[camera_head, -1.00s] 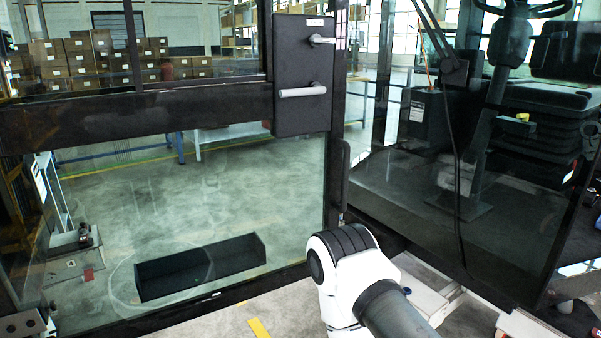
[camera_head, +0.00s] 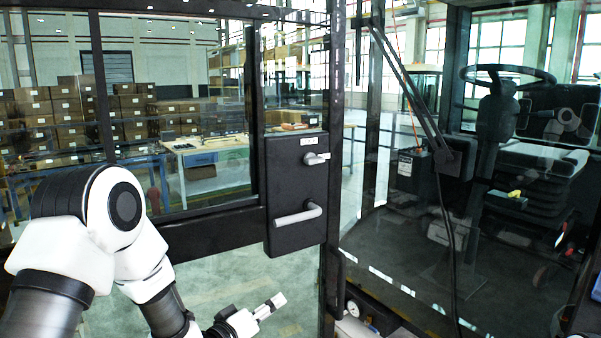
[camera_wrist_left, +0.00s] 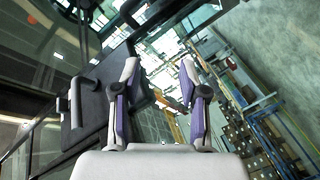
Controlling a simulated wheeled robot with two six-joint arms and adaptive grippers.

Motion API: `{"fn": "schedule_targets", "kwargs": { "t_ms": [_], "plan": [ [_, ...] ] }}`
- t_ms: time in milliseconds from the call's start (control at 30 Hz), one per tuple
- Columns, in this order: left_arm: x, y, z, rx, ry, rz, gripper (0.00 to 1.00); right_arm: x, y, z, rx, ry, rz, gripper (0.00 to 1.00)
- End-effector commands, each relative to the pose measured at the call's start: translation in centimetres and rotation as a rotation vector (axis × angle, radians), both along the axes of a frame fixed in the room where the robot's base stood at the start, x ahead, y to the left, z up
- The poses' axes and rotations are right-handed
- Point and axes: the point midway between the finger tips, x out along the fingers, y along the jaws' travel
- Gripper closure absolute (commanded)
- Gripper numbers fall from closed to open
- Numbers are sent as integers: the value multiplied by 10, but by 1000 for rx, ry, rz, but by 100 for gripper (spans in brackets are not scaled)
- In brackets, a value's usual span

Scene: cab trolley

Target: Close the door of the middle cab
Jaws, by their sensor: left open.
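The cab door (camera_head: 212,232) is a dark-framed glass panel filling the left and middle of the head view. It carries a black lock box (camera_head: 297,180) with a grey lever handle (camera_head: 298,215). The door appears to stand open, with the cab interior (camera_head: 480,225) to its right. My left gripper (camera_head: 272,306) is low in front of the door glass, below and left of the handle, partly seen. In the left wrist view, its fingers (camera_wrist_left: 158,80) are apart with nothing between them; the handle (camera_wrist_left: 76,103) and lock box lie to their left. My right gripper is out of view.
A steering wheel (camera_head: 507,76) and dark seat (camera_head: 540,160) are inside the cab. A dark bar (camera_head: 412,90) slants across the cab side. Stacked boxes (camera_head: 60,120) and a workbench (camera_head: 205,150) stand behind the door glass.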

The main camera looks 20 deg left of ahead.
Motion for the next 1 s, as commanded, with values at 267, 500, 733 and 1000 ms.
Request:
{"fn": "schedule_targets", "kwargs": {
  "t_ms": [267,500,733,1000],
  "plan": [
    [18,3,165,-230,-272,-75,57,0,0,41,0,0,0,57],
    [24,1,168,-233,-276,-79,57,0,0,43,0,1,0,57],
    [61,-16,180,-231,-274,-80,57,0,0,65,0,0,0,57],
    [89,-27,182,-233,-273,-77,57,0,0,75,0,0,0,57]
  ]
}}
